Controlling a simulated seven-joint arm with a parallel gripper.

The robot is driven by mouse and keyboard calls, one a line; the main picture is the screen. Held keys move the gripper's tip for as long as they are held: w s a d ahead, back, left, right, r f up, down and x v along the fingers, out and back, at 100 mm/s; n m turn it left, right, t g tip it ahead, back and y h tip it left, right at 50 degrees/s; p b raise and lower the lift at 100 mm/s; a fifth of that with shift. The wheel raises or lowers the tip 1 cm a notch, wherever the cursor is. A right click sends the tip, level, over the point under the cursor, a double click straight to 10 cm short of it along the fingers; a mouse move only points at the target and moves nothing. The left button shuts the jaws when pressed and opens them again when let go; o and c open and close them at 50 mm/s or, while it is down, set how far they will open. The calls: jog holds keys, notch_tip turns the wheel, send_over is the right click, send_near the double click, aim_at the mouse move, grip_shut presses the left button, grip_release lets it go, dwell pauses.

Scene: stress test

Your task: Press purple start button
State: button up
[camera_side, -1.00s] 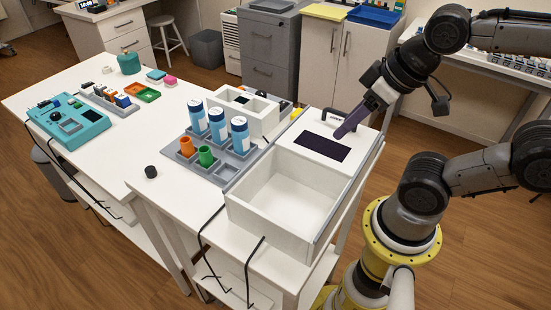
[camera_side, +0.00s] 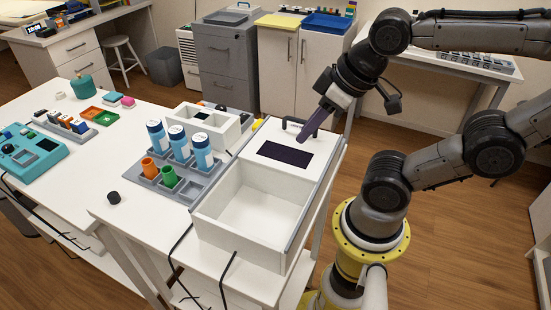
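My gripper (camera_side: 302,139) has dark purple fingers that point down and left. Its tip is over or near the back edge of a dark panel (camera_side: 285,154) on top of a white box-shaped unit (camera_side: 228,222). Whether the tip touches the unit is not clear. The fingers look like one bar from this side, so their opening does not show. I cannot make out a purple start button. A teal device (camera_side: 22,165) with small controls and a dark screen sits at the left edge of the view, partly cut off.
A grey rack (camera_side: 150,183) holds blue-and-white bottles (camera_side: 178,140) and orange and green cups. The white unit has an open, empty bay in front. A small black knob (camera_side: 114,197) lies on the table (camera_side: 100,160).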

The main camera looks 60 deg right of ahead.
jog(key=shift+w+r+n, duration=0.15)
jog(key=shift+r+n, duration=0.1)
jog(key=shift+n, duration=0.15)
jog(key=shift+c, duration=1.1)
jog(key=w, duration=0.1)
jog(key=w+r+n, duration=0.1)
jog(key=w, duration=0.1)
jog(key=w+d+r+n, duration=0.1)
jog(key=shift+w+d+r, duration=0.1)
jog(key=shift+w+r, duration=0.05)
jog(key=shift+w, duration=0.05)
grip_shut()
jog(key=w+d+f+g, duration=0.3)
jog(key=w+d+f, duration=0.1)
jog(key=w+d, duration=0.6)
jog(key=s+d+f+m+g, duration=0.1)
jog(key=s+d+f+m, duration=0.1)
jog(key=d+f, duration=0.3)
jog(key=d, duration=0.3)
jog(key=shift+d+m, duration=0.15)
jog(key=shift+m, duration=0.15)
jog(key=shift+f, duration=0.15)
jog(key=shift+w+f, duration=0.15)
jog(key=shift+f, duration=1.6)
jog(key=shift+w+f, duration=0.15)
jog(key=shift+f, duration=1.55)
jog(key=shift+f, duration=0.1)
